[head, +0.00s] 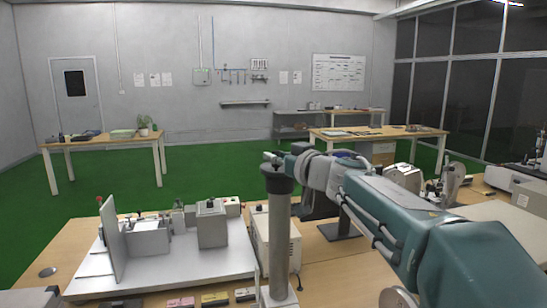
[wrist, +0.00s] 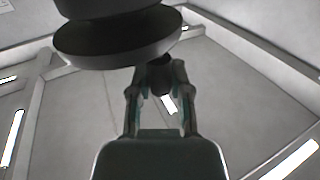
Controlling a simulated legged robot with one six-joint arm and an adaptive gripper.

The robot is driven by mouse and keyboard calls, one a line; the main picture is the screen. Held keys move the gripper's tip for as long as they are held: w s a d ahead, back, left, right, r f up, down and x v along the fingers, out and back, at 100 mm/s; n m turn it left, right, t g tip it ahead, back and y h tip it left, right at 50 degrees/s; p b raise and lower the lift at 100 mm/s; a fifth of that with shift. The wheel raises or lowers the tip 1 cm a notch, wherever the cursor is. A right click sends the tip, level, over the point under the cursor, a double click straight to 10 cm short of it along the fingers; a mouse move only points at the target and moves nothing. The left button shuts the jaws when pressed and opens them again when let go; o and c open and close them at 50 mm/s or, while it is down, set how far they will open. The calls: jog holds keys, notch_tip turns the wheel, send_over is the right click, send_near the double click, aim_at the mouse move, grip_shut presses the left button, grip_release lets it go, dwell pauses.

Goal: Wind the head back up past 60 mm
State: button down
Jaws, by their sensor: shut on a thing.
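A grey upright column (head: 279,240) with a wide black cap (head: 277,179) stands at the near edge of the bench. My arm reaches in from the right, and my gripper (head: 278,157) is at cap height, just behind and above the cap. In the wrist view my gripper (wrist: 160,88) has its fingers closed around a small dark knob-like part (wrist: 160,77). A large round dark disc (wrist: 118,42) fills the upper part of that view, close to the fingers. I cannot tell how the knob joins the head, and no millimetre scale is readable.
A white base plate (head: 180,268) with grey blocks and an upright plate lies to the left. A beige box (head: 277,238) stands behind the column. Small coloured blocks (head: 215,298) lie at the front. More equipment (head: 530,180) crowds the right. The space above the bench at left is free.

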jog(key=n+g+y, duration=0.1)
jog(key=n+g, duration=0.1)
jog(key=d+n+g+y, duration=0.1)
jog(key=g+y, duration=0.1)
jog(key=d+n+g+y, duration=0.1)
jog(key=n+g+y, duration=0.1)
jog(key=shift+w+n+g, duration=0.15)
jog(key=shift+n+g, duration=0.15)
jog(key=shift+g, duration=0.1)
jog(key=n+g, duration=0.1)
jog(key=g, duration=0.1)
jog(key=n+g+y, duration=0.1)
jog(key=n+g, duration=0.1)
jog(key=shift+w+d, duration=0.15)
jog(key=shift+d, duration=0.2)
jog(key=shift+w+d+n+g, duration=0.1)
jog(key=shift+d+n+g, duration=0.1)
jog(key=shift+n+g, duration=0.95)
jog(key=shift+d+r+g, duration=0.1)
jog(key=shift+r+g, duration=0.05)
jog(key=shift+g, duration=0.8)
jog(key=c, duration=0.6)
grip_release()
jog(key=shift+w, duration=0.1)
jog(key=shift+o, duration=0.3)
jog(key=d, duration=1.1)
jog(key=shift+w+d+f, duration=0.2)
jog(key=shift+w+d, duration=0.15)
jog(key=shift+w, duration=0.1)
